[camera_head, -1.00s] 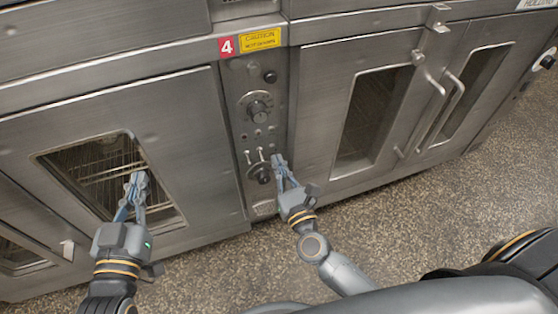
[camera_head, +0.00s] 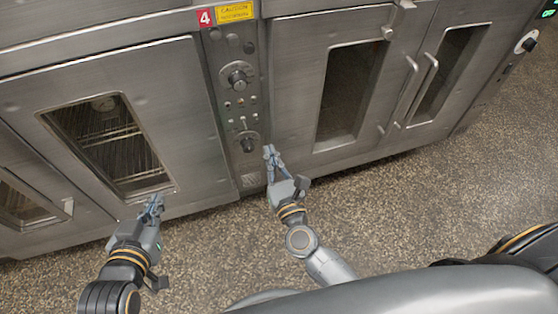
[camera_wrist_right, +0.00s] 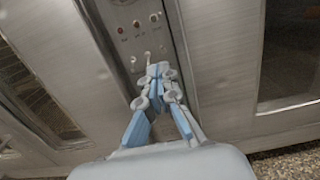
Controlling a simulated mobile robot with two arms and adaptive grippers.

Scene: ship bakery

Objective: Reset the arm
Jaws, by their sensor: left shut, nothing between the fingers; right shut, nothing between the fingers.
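My left gripper (camera_head: 152,205) is shut and empty. In the head view it shows just below the window of the left oven door (camera_head: 185,100). My right gripper (camera_head: 269,152) is shut and empty. It shows in front of the lower end of the oven's control panel (camera_head: 240,110), close to the lower knob (camera_head: 248,142). In the right wrist view the right fingertips (camera_wrist_right: 160,70) meet, with the panel behind them. I cannot tell how far either gripper is from the oven front.
Right of the panel are double oven doors (camera_head: 290,90) with long vertical handles (camera_head: 428,85). A red sign with a 4 (camera_head: 205,17) is above the panel. The speckled floor (camera_head: 420,210) in front of the ovens is clear.

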